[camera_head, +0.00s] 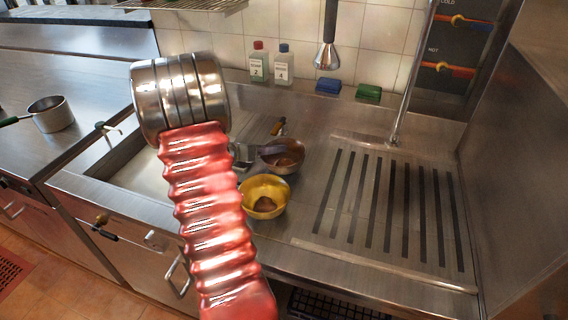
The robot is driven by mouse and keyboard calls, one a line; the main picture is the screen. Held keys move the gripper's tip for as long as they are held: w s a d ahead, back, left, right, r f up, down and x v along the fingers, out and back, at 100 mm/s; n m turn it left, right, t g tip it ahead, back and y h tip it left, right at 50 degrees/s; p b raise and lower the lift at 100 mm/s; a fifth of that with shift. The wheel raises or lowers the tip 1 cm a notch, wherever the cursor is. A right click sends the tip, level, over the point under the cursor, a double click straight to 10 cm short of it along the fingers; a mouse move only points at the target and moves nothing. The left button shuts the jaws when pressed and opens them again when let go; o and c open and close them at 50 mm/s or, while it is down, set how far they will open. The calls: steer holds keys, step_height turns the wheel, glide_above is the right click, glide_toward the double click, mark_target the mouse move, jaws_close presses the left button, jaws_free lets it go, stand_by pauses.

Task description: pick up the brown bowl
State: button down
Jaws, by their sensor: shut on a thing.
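The brown bowl (287,160) is in the sink area at the centre, just behind a yellow bowl (251,207). My red, ribbed arm with metal rings crosses the left centre of the view. My gripper (262,153) shows only in part, as grey pieces to the right of the arm, at the brown bowl's left rim. It is shut on the brown bowl. The arm hides part of the gripper. I cannot tell whether the bowl is clear of the surface below it.
The yellow bowl holds a small brown thing. A slotted drainboard (385,205) lies to the right. Two bottles (283,66), a blue sponge (328,86) and a green sponge (368,92) stand along the back. A spray head (327,57) hangs above. A pot (50,114) is at the left.

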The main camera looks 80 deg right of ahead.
stand_by(0.3)
step_height(320, 180, up, 10)
stand_by(0.5)
stand_by(0.8)
